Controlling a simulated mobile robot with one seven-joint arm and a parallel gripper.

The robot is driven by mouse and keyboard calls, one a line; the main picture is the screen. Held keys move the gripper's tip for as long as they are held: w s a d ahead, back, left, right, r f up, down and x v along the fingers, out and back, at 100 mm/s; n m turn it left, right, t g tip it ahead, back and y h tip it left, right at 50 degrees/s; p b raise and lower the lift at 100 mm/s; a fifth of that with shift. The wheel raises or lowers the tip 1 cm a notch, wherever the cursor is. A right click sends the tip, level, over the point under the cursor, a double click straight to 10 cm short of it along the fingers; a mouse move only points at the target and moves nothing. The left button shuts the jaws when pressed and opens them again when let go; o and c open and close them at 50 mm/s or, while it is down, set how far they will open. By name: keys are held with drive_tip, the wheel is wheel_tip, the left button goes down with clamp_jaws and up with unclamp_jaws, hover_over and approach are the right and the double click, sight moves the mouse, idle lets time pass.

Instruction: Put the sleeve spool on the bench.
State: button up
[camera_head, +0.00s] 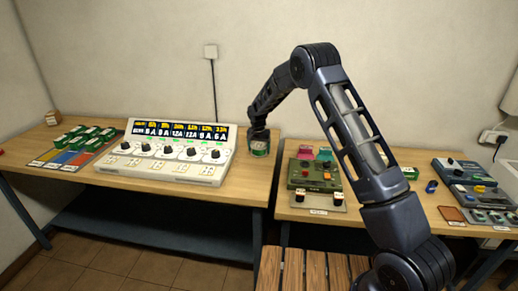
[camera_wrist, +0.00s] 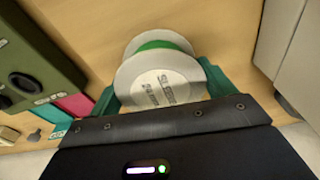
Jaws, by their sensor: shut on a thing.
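The sleeve spool (camera_wrist: 160,84) is between the teal fingers of my gripper (camera_wrist: 162,92) in the wrist view. It has white round flanges, a green band between them and a printed label facing the camera. My gripper (camera_head: 259,139) is shut on it. In the head view the spool (camera_head: 260,150) is small and partly covered by the gripper, over the right end of the left bench (camera_head: 236,194), just right of the charger panel. I cannot tell whether the spool touches the bench top.
The white charger panel (camera_head: 165,151) with dials stands close on the left. A green device (camera_head: 313,174) sits on the right bench, across a narrow gap. Green packs (camera_head: 83,136) lie at the far left. A slatted wooden surface (camera_head: 305,271) is in front.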

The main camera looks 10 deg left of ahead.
sight(259, 147)
drive_tip(key=shift+f, duration=0.1)
drive_tip(key=o, duration=1)
wheel_tip(259, 147, up, 12)
drive_tip(key=s, duration=0.1)
drive_tip(key=shift+s, duration=0.25)
drive_tip(key=shift+r, duration=0.2)
